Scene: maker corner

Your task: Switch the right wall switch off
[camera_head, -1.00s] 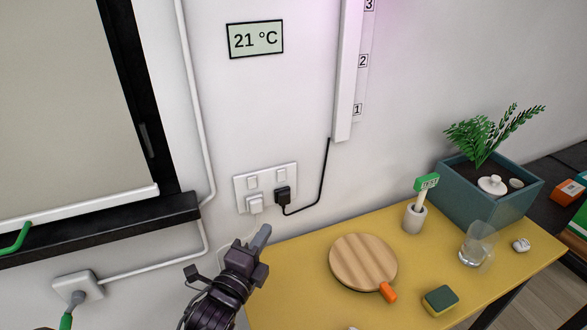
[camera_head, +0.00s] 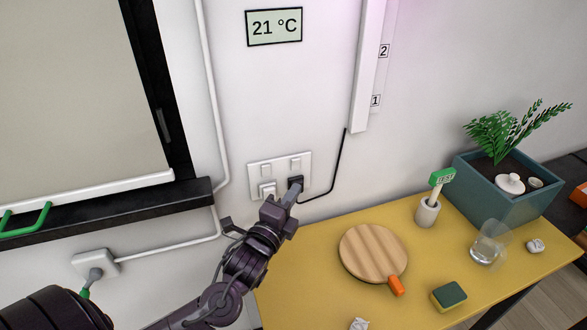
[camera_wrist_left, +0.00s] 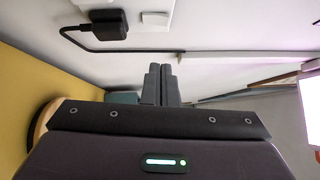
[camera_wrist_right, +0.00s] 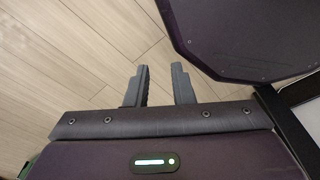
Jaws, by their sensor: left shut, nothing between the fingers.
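A white wall plate (camera_head: 252,178) carries two small switches above two sockets. The right switch (camera_head: 296,164) sits above a black plug (camera_head: 295,182); whether it is on or off is too small to tell. The left switch (camera_head: 265,170) sits above a white plug (camera_head: 267,190). My left gripper (camera_head: 289,194) is shut and empty, its tips just below the right switch and overlapping the black plug in the head view; contact cannot be told. The left wrist view shows its closed fingers (camera_wrist_left: 160,85) apart from the black plug (camera_wrist_left: 100,25). My right gripper (camera_wrist_right: 158,83) is open and empty over the floor.
A black cord (camera_head: 338,165) runs from the black plug up to a wall strip (camera_head: 366,70). The yellow table (camera_head: 320,255) below holds a round wooden board (camera_head: 372,252), a sponge (camera_head: 449,295), a glass (camera_head: 486,245) and a planter (camera_head: 500,200). A dark ledge (camera_head: 120,217) is left.

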